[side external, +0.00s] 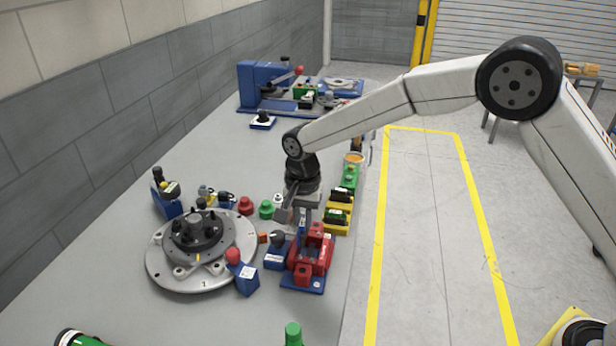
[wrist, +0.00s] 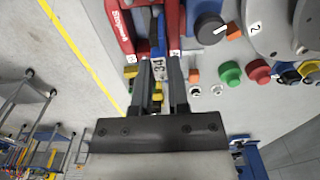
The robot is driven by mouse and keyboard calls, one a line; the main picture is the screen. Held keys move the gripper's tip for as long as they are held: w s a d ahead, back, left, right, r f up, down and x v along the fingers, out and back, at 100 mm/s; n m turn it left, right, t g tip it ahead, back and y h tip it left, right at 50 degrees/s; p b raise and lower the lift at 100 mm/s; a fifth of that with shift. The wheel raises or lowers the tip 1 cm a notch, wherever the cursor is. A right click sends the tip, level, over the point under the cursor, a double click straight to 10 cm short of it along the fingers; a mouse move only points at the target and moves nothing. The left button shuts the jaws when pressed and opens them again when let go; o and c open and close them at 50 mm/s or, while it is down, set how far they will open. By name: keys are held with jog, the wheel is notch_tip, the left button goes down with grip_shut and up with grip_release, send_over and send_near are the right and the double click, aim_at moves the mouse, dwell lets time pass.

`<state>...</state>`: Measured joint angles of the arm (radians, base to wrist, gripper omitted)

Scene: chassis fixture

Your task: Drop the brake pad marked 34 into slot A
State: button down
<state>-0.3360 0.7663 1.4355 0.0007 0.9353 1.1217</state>
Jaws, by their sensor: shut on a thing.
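My gripper (wrist: 162,75) is shut on the brake pad (wrist: 159,68), whose white label reads 34 in the wrist view. The red fixture with two arms (wrist: 124,25) lies just beyond the fingertips, with a blue strip between the arms. Small white labels sit on the arm ends, too small to read surely, so I cannot tell which side is slot A. In the side view my gripper (side external: 300,213) points down just above and behind the red fixture (side external: 312,258) on its blue base. The pad is not clear there, and I cannot tell whether it touches the fixture.
A blue box with a dark knob (side external: 278,252) stands close left of the fixture. A round grey turntable (side external: 160,262) is farther left. Yellow trays (side external: 338,215) lie behind right, near the table edge. Green and red buttons (side external: 266,209) stand behind left.

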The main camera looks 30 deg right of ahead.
aim_at(303, 236)
jog(key=shift+f, duration=0.15)
jog(key=shift+f, duration=1.2)
jog(key=shift+f, duration=0.1)
jog(key=shift+f, duration=0.7)
jog(key=shift+f, duration=0.65)
dwell(1.3)
jog(key=c, duration=1)
grip_release()
jog(key=shift+o, duration=0.2)
jog(key=shift+r, duration=0.2)
jog(key=shift+r, duration=1.3)
